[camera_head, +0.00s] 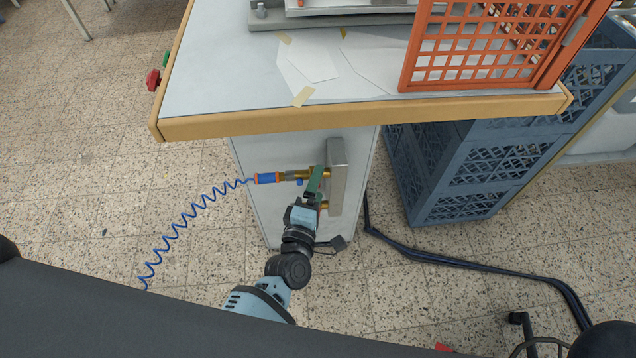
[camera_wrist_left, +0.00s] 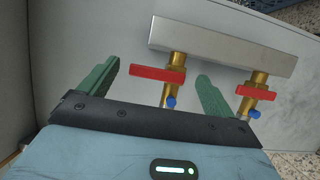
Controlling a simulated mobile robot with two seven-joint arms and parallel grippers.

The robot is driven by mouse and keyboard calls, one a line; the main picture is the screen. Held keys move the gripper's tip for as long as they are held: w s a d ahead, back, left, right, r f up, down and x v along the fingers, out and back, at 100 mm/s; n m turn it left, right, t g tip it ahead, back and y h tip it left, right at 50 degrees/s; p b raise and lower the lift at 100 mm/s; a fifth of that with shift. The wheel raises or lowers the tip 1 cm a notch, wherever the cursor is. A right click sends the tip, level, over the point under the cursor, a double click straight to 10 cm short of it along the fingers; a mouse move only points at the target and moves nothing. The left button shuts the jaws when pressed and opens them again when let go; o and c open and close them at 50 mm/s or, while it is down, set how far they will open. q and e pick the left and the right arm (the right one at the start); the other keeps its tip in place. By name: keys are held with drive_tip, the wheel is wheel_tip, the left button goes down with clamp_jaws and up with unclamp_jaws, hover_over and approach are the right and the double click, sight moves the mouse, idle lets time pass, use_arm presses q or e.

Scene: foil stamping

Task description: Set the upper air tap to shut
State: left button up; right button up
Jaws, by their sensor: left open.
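A metal manifold bar (camera_head: 337,170) stands upright on the front of the pale cabinet. Two brass taps come off it. The upper air tap (camera_head: 291,176) has the orange and blue hose coupling; its handle is hidden by my gripper in the head view. In the left wrist view this tap is the left one, its red handle (camera_wrist_left: 158,74) lying crosswise to the pipe. The lower tap's red handle (camera_wrist_left: 257,92) also lies crosswise. My left gripper (camera_head: 316,180) is open at the upper tap, one green finger to each side of the handle, apart from it in the picture.
A coiled blue hose (camera_head: 190,220) hangs from the coupling to the left. The wood-edged bench top (camera_head: 350,116) overhangs the cabinet. Blue crates (camera_head: 465,180) stand to the right. Dark hoses (camera_head: 450,261) lie on the floor.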

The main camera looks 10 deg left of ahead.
use_arm(q)
drive_tip(key=s+p, duration=0.1)
drive_tip(key=s, duration=0.5)
drive_tip(key=shift+a, duration=0.3)
use_arm(e)
drive_tip(key=shift+s+a+r, duration=0.1)
drive_tip(key=shift+s+r, duration=0.35)
drive_tip(key=shift+r, duration=0.05)
use_arm(q)
drive_tip(key=shift+s, duration=0.15)
use_arm(e)
drive_tip(key=shift+w, duration=0.25)
